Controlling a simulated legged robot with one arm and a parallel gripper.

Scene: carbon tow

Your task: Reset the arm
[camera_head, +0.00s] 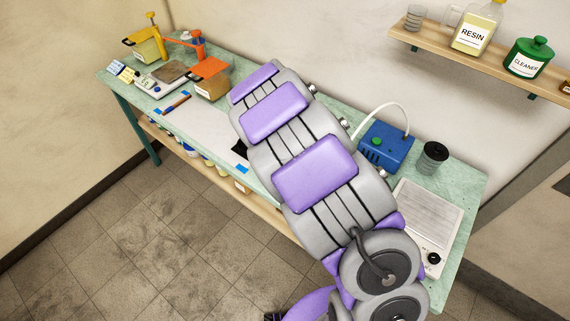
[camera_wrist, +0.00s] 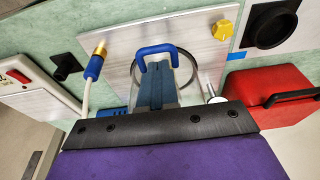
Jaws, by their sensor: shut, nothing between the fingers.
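My arm (camera_head: 305,150), grey with purple pads, rises through the middle of the head view and hides part of the workbench (camera_head: 222,87). My gripper is not clearly visible in the head view. In the wrist view, my gripper (camera_wrist: 157,66) shows as two grey-blue fingers shut together, with nothing between them. A blue handle (camera_wrist: 157,48) shows just beyond the fingertips, over a round clear-looking lid on a metal plate (camera_wrist: 205,40). I cannot tell whether the fingers touch it.
A wall shelf (camera_head: 480,58) holds bottles. A red box (camera_wrist: 268,98) shows in the wrist view.

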